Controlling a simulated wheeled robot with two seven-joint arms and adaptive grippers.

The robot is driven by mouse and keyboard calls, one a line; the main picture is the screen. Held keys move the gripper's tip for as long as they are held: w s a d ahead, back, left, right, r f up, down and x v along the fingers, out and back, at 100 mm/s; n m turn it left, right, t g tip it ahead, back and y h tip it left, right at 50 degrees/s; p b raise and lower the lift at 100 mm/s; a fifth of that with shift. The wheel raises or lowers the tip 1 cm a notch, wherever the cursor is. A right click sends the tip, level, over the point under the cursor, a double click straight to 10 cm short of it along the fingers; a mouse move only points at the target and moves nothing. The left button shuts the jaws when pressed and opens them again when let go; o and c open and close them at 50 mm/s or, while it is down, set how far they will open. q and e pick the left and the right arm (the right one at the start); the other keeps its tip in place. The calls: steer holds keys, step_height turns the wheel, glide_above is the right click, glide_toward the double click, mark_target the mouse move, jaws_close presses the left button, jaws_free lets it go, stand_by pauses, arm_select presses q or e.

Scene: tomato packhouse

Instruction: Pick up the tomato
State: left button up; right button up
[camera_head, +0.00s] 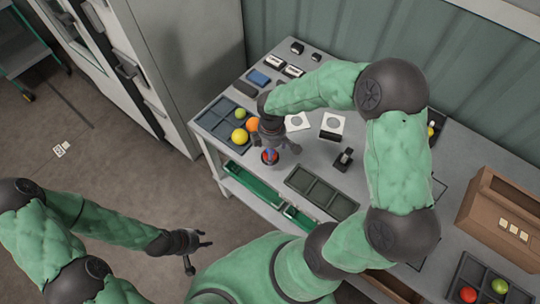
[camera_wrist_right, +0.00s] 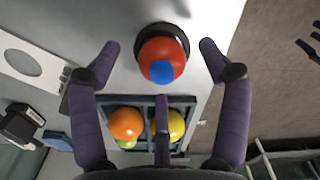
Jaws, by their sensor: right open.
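A red tomato (camera_wrist_right: 165,52) with a blue patch on it sits on a dark round base on the table. In the head view the red tomato (camera_head: 269,158) shows just below my right gripper (camera_head: 277,150). In the right wrist view my right gripper (camera_wrist_right: 160,47) is open, one finger on each side of the tomato with gaps between. It holds nothing. My left gripper (camera_head: 205,239) is open and empty, out over the floor left of the table. It also shows at the right edge of the right wrist view (camera_wrist_right: 312,42).
A divided tray (camera_head: 209,121) holds yellow, orange and green tomatoes. An empty divided tray (camera_head: 321,189) lies nearer the middle. Another tray (camera_head: 466,272) with red and green tomatoes and a brown box (camera_head: 489,213) stand at right. Small boxes and white cards lie toward the back.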

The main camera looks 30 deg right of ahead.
step_height(320, 180, down, 2)
steer(key=shift+f, duration=0.1)
steer(key=c, duration=0.9)
steer(key=shift+r, duration=0.2)
